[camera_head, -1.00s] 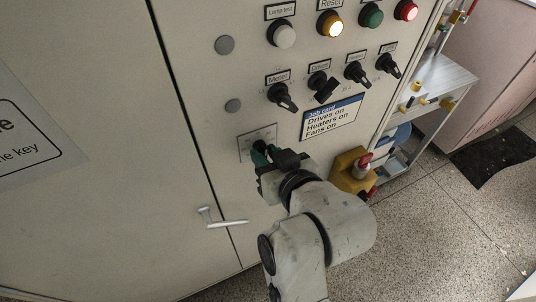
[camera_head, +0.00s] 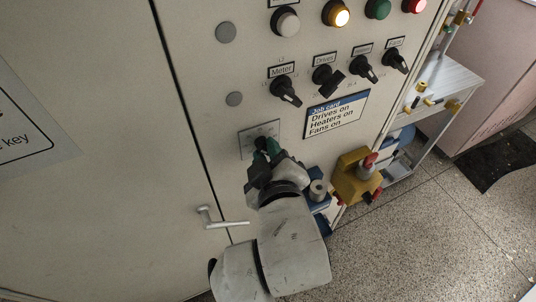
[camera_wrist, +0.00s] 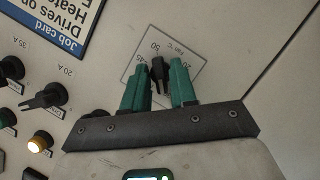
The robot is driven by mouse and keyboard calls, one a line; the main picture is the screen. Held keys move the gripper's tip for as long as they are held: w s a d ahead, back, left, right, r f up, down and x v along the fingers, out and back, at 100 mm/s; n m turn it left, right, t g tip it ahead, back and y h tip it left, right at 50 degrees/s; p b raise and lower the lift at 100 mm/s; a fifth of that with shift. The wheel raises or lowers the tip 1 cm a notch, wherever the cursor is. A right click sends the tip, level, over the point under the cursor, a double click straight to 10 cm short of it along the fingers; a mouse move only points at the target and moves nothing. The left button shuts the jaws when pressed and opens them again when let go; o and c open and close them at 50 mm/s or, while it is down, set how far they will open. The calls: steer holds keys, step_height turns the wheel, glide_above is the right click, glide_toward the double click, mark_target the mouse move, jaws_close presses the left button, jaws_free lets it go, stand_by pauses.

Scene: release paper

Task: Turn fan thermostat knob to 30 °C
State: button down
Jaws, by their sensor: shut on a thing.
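The fan thermostat is a pale square plate (camera_wrist: 190,50) labelled "Fan °C" with a black knob (camera_wrist: 159,72) in its middle. In the head view the plate (camera_head: 246,146) sits low on the cabinet door, and my gripper hides the knob. My gripper (camera_wrist: 159,85) has its two green fingers on either side of the knob; it is shut on it. It also shows in the head view (camera_head: 266,147). A "50" and other partly hidden numbers show on the plate's upper and left side. I cannot tell which number the knob points to.
Several black switches, including the Meter switch (camera_head: 286,92), and lamps, including a lit amber one (camera_head: 336,14), are above. A door handle (camera_head: 222,219) is below left. A yellow box (camera_head: 356,177) and a shelf (camera_head: 440,85) stand right.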

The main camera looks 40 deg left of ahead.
steer(key=shift+f, duration=0.15)
stand_by(0.3)
steer(key=c, duration=1.2)
jaws_free()
steer(key=shift+o, duration=0.2)
steer(key=v, duration=1)
steer(key=shift+s+d+b, duration=0.25)
steer(key=shift+s+b, duration=0.05)
steer(key=shift+b, duration=0.15)
